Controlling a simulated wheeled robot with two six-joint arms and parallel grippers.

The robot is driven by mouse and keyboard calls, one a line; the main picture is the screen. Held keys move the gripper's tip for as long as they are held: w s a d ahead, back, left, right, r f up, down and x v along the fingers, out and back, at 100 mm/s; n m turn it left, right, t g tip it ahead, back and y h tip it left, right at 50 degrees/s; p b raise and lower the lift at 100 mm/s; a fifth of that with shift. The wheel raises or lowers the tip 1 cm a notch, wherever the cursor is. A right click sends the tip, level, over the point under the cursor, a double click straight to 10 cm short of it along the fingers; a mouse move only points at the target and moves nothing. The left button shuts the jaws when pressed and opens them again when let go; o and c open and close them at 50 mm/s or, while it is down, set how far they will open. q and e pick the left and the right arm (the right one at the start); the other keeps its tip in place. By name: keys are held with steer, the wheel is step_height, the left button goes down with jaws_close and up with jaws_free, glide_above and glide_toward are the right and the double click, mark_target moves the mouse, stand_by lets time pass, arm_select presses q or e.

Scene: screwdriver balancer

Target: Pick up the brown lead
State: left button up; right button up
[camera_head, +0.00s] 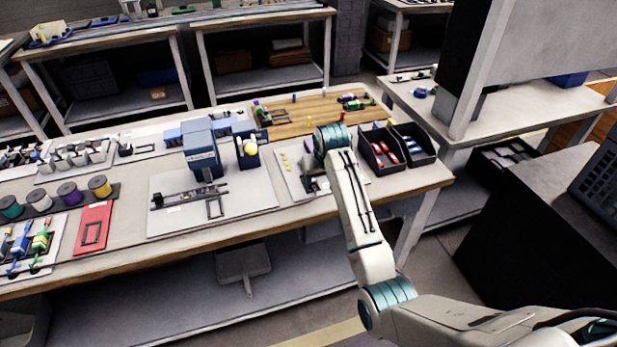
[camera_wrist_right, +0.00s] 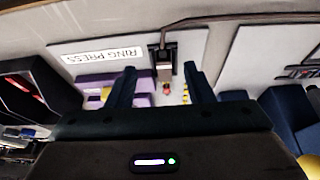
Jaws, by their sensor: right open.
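A thin dark brown lead (camera_wrist_right: 205,18) shows at the top of the right wrist view. It runs from the upper right to a dark upright fixture (camera_wrist_right: 168,58) on a pale board marked RING PRESS. My left gripper is in neither view.
Black bins (camera_head: 372,160) with red parts stand right of my right arm. A blue press (camera_head: 201,150) stands on a pale board to the left. Purple blocks (camera_wrist_right: 98,90) lie beside the fixture. A red tray (camera_head: 94,226) and coloured spools (camera_head: 69,193) are farther left.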

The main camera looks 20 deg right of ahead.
steer(key=w+a+r, duration=0.1)
steer(key=w+r, duration=0.2)
steer(key=r, duration=0.1)
steer(key=p+x, duration=0.1)
steer(key=x, duration=0.4)
steer(key=shift+w+f, duration=0.1)
steer(key=shift+f, duration=0.05)
steer(key=x, duration=0.1)
steer(key=p+x, duration=0.1)
steer(key=x, duration=0.2)
steer(key=shift+d+f, duration=0.25)
steer(key=shift+f, duration=0.15)
steer(key=shift+w+f, duration=0.1)
steer(key=shift+f, duration=0.25)
steer(key=c, duration=1)
